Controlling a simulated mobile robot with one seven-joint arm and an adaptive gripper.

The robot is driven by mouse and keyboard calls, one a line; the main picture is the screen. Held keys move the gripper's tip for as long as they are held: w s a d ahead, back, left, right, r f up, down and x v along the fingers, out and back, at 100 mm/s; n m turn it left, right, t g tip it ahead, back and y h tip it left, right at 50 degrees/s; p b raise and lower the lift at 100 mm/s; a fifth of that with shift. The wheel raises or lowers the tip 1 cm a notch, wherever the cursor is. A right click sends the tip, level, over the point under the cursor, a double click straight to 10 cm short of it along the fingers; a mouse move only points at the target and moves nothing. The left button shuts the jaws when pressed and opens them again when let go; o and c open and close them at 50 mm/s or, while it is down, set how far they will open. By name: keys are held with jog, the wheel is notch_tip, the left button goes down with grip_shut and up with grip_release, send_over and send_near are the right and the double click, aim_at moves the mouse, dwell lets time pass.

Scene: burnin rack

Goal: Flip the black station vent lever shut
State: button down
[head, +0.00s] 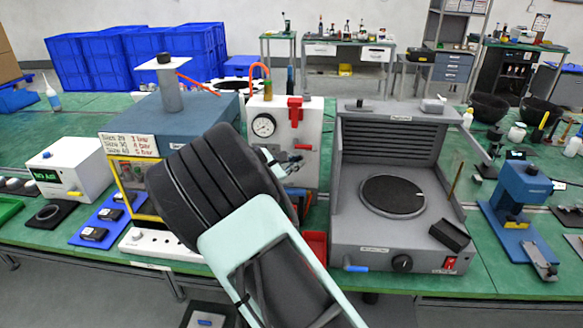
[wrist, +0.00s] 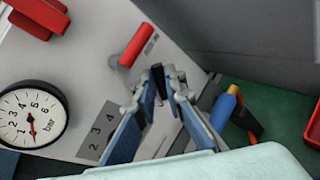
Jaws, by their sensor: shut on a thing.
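The white station (head: 311,128) with a round pressure gauge (head: 263,126) stands in the middle of the bench. In the wrist view the gauge (wrist: 32,116) is at the left on the white panel (wrist: 85,65). The black vent lever (wrist: 158,78) shows as a narrow dark piece between my fingertips, its base partly hidden by them. My gripper (wrist: 157,86) is shut on this lever. In the head view my gripper (head: 276,162) is at the panel's lower part, mostly hidden behind my arm. A red-handled lever (wrist: 137,46) sits just above the fingertips.
A red block-shaped part (wrist: 40,14) is on the panel above the gauge. A grey machine (head: 400,225) with a round plate stands close on the right. A blue-and-yellow handled item (wrist: 223,108) lies near the fingers. A red bin (head: 315,246) sits between station and machine.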

jog(key=m+y+b, duration=0.2)
jog(key=b, duration=0.2)
jog(key=d+f+m+y+b, duration=0.1)
jog(key=m+y+b, duration=0.1)
jog(key=b, duration=0.2)
jog(key=d+m+g+y+b, duration=0.1)
jog(key=m+y+b, duration=0.1)
jog(key=b, duration=0.2)
jog(key=shift+d+f+y, duration=0.15)
jog(key=shift+f+y, duration=0.25)
jog(key=c, duration=2)
grip_release()
jog(key=shift+s, duration=0.1)
jog(key=v, duration=1.2)
jog(key=shift+d, duration=0.1)
